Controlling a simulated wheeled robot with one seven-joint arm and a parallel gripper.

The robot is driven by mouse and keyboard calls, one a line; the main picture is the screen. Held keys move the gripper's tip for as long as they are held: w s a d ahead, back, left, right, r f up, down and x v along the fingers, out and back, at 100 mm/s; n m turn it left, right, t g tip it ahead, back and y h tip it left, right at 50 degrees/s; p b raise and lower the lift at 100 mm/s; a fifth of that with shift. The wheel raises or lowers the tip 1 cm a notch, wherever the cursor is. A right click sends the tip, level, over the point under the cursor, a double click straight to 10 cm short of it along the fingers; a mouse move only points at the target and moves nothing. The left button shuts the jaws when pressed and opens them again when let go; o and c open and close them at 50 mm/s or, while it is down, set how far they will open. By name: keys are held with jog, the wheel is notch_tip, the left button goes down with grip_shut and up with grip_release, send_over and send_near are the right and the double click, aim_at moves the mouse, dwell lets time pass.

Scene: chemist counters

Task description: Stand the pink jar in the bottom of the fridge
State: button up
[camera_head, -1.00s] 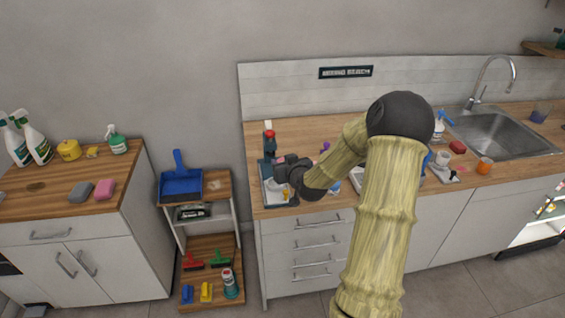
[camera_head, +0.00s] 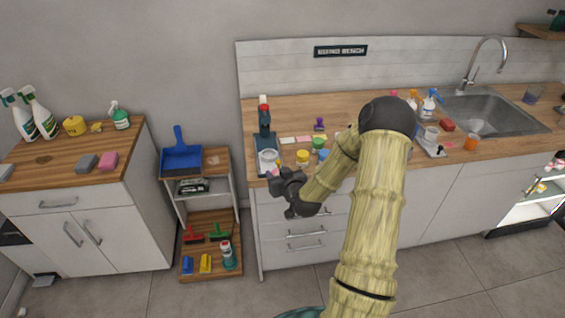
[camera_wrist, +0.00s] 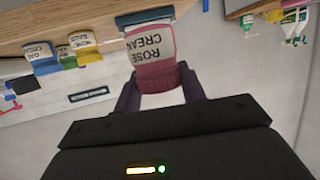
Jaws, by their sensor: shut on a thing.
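The pink jar (camera_wrist: 158,77), with a white label reading "ROSE CREAM", is between the two fingers of my gripper (camera_wrist: 161,90) in the wrist view. My gripper is shut on it. The label looks upside down in that view. In the head view my gripper (camera_head: 284,184) is at the counter's front edge, just in front of the dark teal stand (camera_head: 265,125); the jar cannot be made out there. The fridge (camera_head: 528,213) is at the far right, low under the counter, open with lit shelves and partly cut off by the picture edge.
Yellow (camera_head: 303,157), green (camera_head: 318,142) and blue-lidded jars stand on the counter (camera_head: 285,110) beside the stand. A cup (camera_head: 471,142) and bottles are near the sink (camera_head: 490,115). A small shelf cart (camera_head: 212,220) stands left of the counter. The floor (camera_head: 455,265) in front is clear.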

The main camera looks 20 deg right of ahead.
jog(key=s+a+f, duration=0.6)
jog(key=a+f, duration=0.1)
jog(key=f, duration=0.4)
jog(key=shift+s+a, duration=0.15)
jog(key=shift+s, duration=0.2)
jog(key=shift+s, duration=0.1)
jog(key=shift+f, duration=0.1)
